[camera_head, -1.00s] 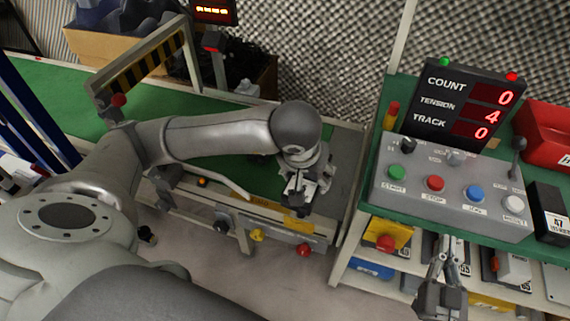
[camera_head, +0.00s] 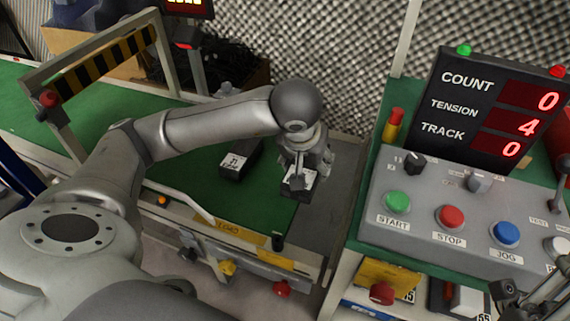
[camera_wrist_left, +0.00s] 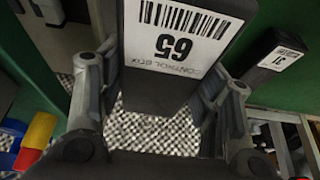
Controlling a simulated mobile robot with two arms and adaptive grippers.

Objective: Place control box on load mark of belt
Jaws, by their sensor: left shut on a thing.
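My left gripper (camera_head: 301,178) is shut on the control box (camera_head: 295,193), a dark box with a white label, over the right end of the green belt (camera_head: 275,212). In the left wrist view the control box (camera_wrist_left: 150,85) sits between the fingers (camera_wrist_left: 155,110), its label reading 65, upside down. I cannot tell whether it touches the belt. The yellow load mark (camera_head: 229,225) shows on the belt's front edge, left of the held box. My right gripper (camera_head: 525,297) is partly cut off at the lower right; its jaws are unclear.
Another dark box (camera_head: 238,163) with a label reading 31 lies on the belt left of the held box; it also shows in the left wrist view (camera_wrist_left: 265,65). A control panel (camera_head: 450,205) with buttons stands at right, below a display (camera_head: 490,112). A striped gate (camera_head: 105,55) spans the belt.

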